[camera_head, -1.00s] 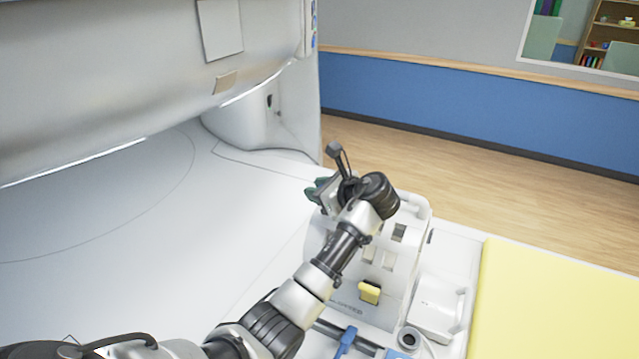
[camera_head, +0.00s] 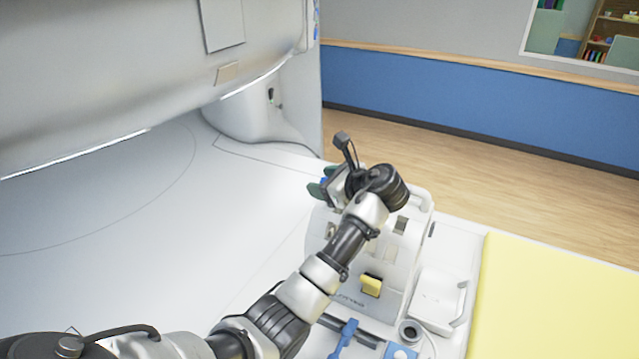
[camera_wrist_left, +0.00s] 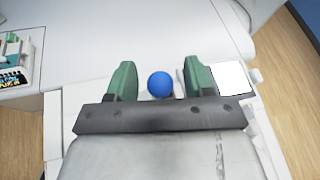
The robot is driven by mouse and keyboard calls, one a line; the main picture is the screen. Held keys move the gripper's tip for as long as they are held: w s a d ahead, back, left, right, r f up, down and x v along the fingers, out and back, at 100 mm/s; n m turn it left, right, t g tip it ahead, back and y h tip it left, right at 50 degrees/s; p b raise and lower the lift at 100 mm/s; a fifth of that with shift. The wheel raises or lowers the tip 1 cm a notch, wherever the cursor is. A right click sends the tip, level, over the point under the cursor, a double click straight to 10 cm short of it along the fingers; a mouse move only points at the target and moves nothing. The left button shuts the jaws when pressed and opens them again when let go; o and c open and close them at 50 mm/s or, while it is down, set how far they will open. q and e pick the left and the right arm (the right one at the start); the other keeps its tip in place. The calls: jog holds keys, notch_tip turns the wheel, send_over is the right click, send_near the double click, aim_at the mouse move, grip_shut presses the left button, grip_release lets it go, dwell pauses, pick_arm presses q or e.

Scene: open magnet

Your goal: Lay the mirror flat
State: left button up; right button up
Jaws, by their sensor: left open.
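My left gripper (camera_head: 322,186) has green fingers and is open at the far end of the white head coil (camera_head: 352,300). In the left wrist view, a blue ball-shaped knob (camera_wrist_left: 160,85) sits between the two open fingers, with a gap on each side. A bright white square panel (camera_wrist_left: 230,78) lies just right of the right finger; it may be the mirror, but I cannot tell for sure. My wrist hides much of the coil's far end in the head view. My right gripper is not in view.
The large scanner housing (camera_head: 110,70) hangs over the white bed (camera_head: 235,215) on the left. A yellow mat (camera_head: 560,300) lies at the right. A yellow latch (camera_head: 371,285), a blue clip (camera_head: 345,338) and a white tray (camera_head: 437,298) are near the coil.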

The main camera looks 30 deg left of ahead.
pick_arm(q)
jog(key=b+v, duration=0.2)
jog(key=v, duration=0.7)
jog(key=shift+b, duration=0.35)
jog(key=shift+s+d, duration=0.1)
